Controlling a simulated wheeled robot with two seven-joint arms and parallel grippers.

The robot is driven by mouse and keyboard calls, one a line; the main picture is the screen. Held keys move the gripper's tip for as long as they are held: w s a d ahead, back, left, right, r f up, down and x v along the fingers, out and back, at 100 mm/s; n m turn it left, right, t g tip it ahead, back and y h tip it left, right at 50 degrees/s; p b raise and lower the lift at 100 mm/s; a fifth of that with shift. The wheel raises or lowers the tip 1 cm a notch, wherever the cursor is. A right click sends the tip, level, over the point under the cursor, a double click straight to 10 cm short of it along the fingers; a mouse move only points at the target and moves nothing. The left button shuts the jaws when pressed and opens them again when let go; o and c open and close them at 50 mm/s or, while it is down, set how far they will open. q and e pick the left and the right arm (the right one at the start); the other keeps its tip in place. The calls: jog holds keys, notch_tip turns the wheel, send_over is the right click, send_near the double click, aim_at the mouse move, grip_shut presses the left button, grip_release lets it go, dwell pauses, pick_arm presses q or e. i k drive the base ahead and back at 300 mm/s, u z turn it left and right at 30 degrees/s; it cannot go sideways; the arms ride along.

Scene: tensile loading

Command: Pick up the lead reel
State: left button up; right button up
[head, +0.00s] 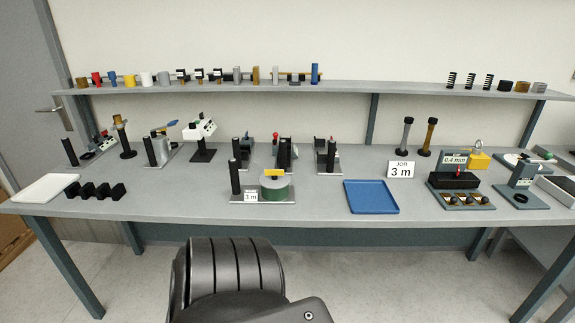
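A grey-green drum (277,188) with a dark knob and a yellow tag on top sits on a flat plate at the front middle of the bench. A small white card (251,196) reading 3 m stands beside it, with a dark post (235,177) to its left. This drum looks like a reel, but I cannot tell for certain that it is the lead reel. A larger white sign (401,170) reads JOB 3 m. Neither of my grippers is in view.
A blue tray (371,197) lies right of the drum, and a white board (45,188) lies at the left end. A dark box labelled 0.4 mm (455,180) stands at the right. A shelf (350,87) of small parts runs behind.

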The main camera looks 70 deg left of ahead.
aim_at(270, 192)
jog(key=u, duration=0.25)
jog(key=i, duration=0.75)
jog(key=u, duration=1.35)
jog(key=i, duration=0.65)
jog(key=u, duration=0.7)
